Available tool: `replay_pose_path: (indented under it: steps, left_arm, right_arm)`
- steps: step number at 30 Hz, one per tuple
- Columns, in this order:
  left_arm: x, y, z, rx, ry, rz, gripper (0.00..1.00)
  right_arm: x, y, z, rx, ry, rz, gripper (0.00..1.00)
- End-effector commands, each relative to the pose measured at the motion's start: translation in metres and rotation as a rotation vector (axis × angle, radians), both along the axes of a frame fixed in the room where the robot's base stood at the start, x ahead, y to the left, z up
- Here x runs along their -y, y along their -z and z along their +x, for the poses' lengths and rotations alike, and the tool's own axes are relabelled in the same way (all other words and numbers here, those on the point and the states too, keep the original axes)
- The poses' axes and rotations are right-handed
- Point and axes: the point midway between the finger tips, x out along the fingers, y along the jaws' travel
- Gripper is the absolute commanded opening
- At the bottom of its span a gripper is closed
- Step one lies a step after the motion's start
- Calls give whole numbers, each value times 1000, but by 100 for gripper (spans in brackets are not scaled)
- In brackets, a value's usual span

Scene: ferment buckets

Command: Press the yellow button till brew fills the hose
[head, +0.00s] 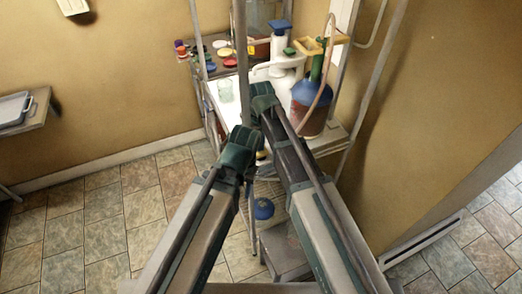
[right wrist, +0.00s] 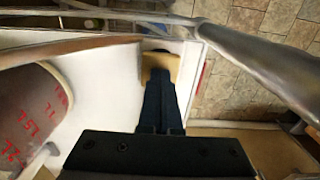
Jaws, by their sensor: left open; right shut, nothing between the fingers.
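In the right wrist view, a yellow block, apparently the yellow button (right wrist: 160,65), lies at the tips of my right gripper (right wrist: 159,82). The gripper is shut and empty; I cannot tell whether it touches or presses the block. In the head view my right gripper (head: 263,98) is over the white shelf and covers what is below it. My left gripper (head: 240,150) is lower, open, in front of the shelf. A tan hose (head: 328,75) loops from the blue and red bucket (head: 310,107); I cannot tell whether brew is in it.
The bucket also shows in the right wrist view (right wrist: 30,115), with red volume marks. Colored lids (head: 221,44) lie on the left shelf. Metal posts (head: 241,60) frame the rack. Floor at left is clear.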

Motion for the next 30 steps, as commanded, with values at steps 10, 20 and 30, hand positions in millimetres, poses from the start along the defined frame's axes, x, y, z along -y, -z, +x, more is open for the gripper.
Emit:
replay_pose_path:
  steps: [10, 20, 30]
  left_arm:
    - [0, 14, 0, 0, 0, 0, 43]
    - [0, 10, 0, 0, 0, 0, 43]
    - [0, -15, 0, 0, 0, 0, 43]
  right_arm:
    - [0, 14, 0, 0, 0, 0, 0]
    - [0, 10, 0, 0, 0, 0, 0]
    - [0, -15, 0, 0, 0, 0, 0]
